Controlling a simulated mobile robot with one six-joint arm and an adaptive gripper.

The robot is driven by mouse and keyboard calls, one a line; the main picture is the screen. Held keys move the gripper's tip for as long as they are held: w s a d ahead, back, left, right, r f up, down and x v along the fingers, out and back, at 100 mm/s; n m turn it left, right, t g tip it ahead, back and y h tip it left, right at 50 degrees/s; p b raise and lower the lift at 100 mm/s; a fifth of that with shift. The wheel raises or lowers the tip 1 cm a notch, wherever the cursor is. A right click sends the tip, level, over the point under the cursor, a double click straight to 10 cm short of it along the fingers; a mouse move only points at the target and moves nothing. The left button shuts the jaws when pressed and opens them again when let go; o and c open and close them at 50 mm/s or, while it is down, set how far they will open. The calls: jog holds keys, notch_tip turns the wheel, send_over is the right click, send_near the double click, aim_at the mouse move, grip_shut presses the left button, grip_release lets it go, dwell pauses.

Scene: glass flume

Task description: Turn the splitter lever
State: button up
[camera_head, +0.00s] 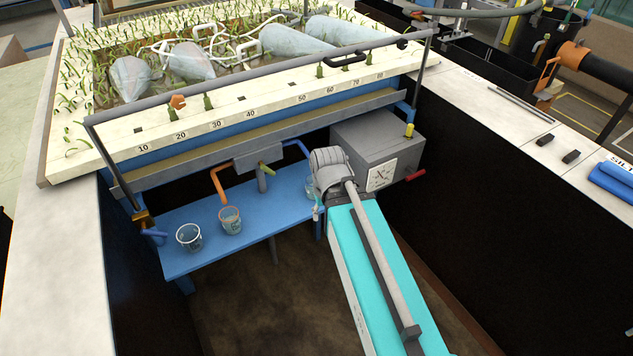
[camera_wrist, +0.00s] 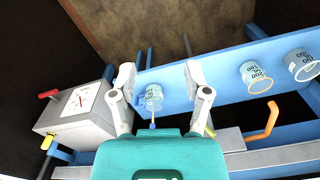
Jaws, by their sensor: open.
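The grey splitter box (camera_head: 258,155) hangs under the flume's front edge, with an orange pipe (camera_head: 220,182) on its left and a blue pipe (camera_head: 297,147) on its right. A short yellow-green lever (camera_head: 267,171) sticks out of its front, probably the splitter lever. In the wrist view the lever (camera_wrist: 210,132) shows partly behind my right-hand finger. My gripper (camera_wrist: 160,76) is open, its fingers apart with nothing held. A clear beaker (camera_wrist: 153,98) appears between them, farther off. In the head view my gripper (camera_head: 317,205) is mostly hidden by my arm, right of the lever.
Two beakers (camera_head: 189,237) (camera_head: 230,220) stand on the blue shelf (camera_head: 190,262). A grey box (camera_head: 375,150) with a dial, yellow knob (camera_head: 409,130) and red handle (camera_head: 415,175) is to the right. The flume tray (camera_head: 200,130) overhangs above. Dark side walls bound the space.

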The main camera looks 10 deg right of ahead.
jog(key=shift+w, duration=0.1)
jog(key=shift+c, duration=1.4)
jog(key=n+t+y, duration=0.4)
jog(key=n, duration=1.2)
send_near(268, 169)
jog(key=v, duration=0.2)
jog(key=shift+s+r+b, duration=0.25)
jog(key=shift+b, duration=0.1)
jog(key=shift+f, duration=0.2)
jog(key=b+x, duration=0.8)
jog(key=x, duration=0.1)
jog(key=b+x, duration=0.4)
jog(key=shift+w+f, duration=0.1)
jog(key=shift+w, duration=0.3)
jog(key=shift+c, duration=0.2)
grip_shut()
